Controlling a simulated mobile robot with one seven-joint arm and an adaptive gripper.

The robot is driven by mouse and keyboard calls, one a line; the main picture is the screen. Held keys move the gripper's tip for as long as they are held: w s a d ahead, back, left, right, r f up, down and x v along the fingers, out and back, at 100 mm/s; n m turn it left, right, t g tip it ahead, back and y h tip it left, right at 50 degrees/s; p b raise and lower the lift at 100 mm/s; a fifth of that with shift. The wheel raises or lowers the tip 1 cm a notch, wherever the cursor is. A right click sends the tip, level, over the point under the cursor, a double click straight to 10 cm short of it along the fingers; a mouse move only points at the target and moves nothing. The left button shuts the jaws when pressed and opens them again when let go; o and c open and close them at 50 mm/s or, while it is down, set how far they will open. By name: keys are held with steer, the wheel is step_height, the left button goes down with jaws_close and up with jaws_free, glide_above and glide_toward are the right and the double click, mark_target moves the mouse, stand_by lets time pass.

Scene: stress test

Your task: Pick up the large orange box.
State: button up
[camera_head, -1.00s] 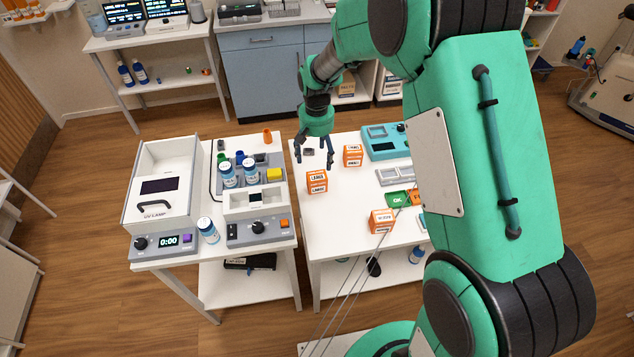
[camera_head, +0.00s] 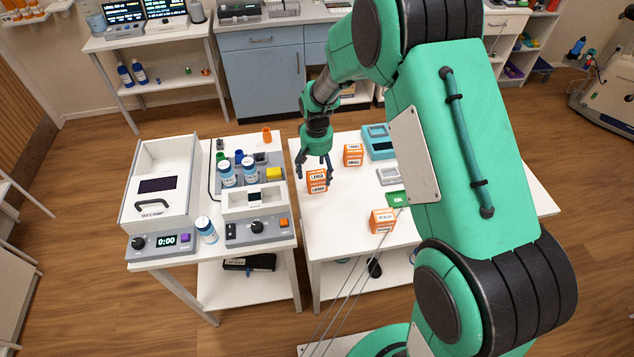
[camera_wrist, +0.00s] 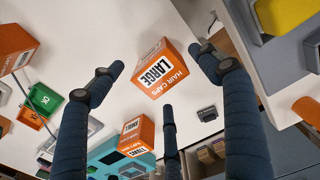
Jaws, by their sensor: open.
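The large orange box (camera_head: 317,186), labelled LARGE, stands on the white table near its left edge. My gripper (camera_head: 314,173) is open, fingers pointing down over the box in the head view. In the wrist view the box (camera_wrist: 160,71) shows between the spread fingers of my gripper (camera_wrist: 157,66), with visible gaps to either side. Whether any finger touches it I cannot tell. A small orange box (camera_head: 353,155) stands behind it to the right. Another orange box (camera_head: 382,221) stands nearer the front.
A green tray (camera_head: 397,199) and a teal device (camera_head: 379,142) are on the right of the table. The neighbouring table at left holds a grey device with a yellow block (camera_head: 274,174) and bottles (camera_head: 207,229). Bare tabletop surrounds the large box on its front and right.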

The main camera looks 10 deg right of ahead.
mark_target(317, 174)
steer(key=shift+w+f+b, duration=0.2)
steer(key=shift+f+b, duration=0.55)
steer(key=shift+f, duration=1.9)
steer(key=shift+c, duration=0.3)
steer(key=c, duration=1.4)
